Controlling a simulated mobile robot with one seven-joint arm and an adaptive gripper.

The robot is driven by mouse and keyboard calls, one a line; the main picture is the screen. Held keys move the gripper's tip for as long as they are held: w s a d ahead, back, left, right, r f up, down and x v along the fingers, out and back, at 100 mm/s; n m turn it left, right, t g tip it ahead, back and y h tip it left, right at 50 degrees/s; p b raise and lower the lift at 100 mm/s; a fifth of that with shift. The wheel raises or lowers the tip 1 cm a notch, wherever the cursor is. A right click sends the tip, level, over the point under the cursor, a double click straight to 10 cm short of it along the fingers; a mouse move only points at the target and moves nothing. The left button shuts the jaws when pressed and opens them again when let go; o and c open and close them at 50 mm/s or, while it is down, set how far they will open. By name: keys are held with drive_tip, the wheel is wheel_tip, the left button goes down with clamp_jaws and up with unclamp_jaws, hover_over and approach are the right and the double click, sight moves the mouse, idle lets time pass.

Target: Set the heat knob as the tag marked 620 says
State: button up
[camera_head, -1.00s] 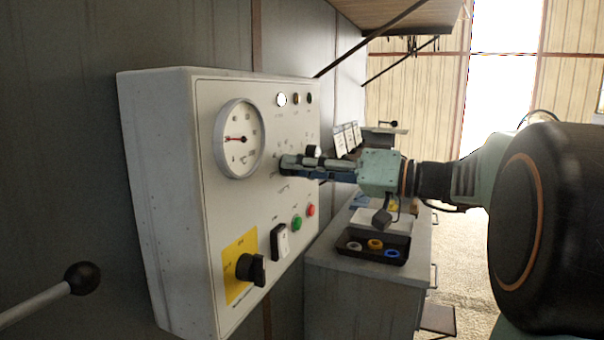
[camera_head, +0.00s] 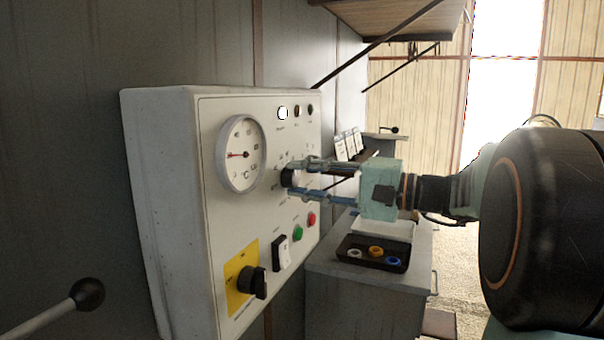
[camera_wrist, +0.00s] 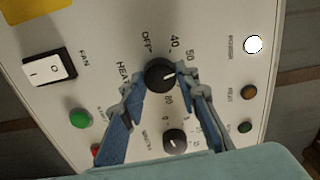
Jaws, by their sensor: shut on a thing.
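The heat knob (camera_wrist: 158,76) is black and round, on the pale control panel (camera_wrist: 105,25). Its white pointer line aims toward the 50 side of the scale in the wrist view; numbers between 50 and 80 are hidden by a finger. My gripper (camera_wrist: 162,80) is shut on this knob, one finger on each side. In the head view my gripper (camera_head: 293,178) has one finger above and one below the knob (camera_head: 287,178). White tags (camera_head: 348,144) stand beyond the panel; their writing is too small to read.
A second black knob (camera_wrist: 175,141) sits close by, between my fingers in the wrist view. The fan switch (camera_wrist: 49,68) and green button (camera_wrist: 80,118) are near. A dial gauge (camera_head: 241,154) and yellow-backed rotary switch (camera_head: 252,281) are on the panel. A tray (camera_head: 373,253) holds coloured rings.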

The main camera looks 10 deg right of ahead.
drive_tip(key=m+p, duration=0.2)
drive_tip(key=m, duration=0.1)
drive_tip(key=shift+r, duration=0.15)
drive_tip(key=shift+m+p, duration=0.55)
drive_tip(key=shift+m, duration=0.55)
drive_tip(key=o, duration=1.1)
drive_tip(key=shift+o, duration=0.2)
drive_tip(key=v, duration=1.2)
drive_tip(key=shift+f, duration=0.25)
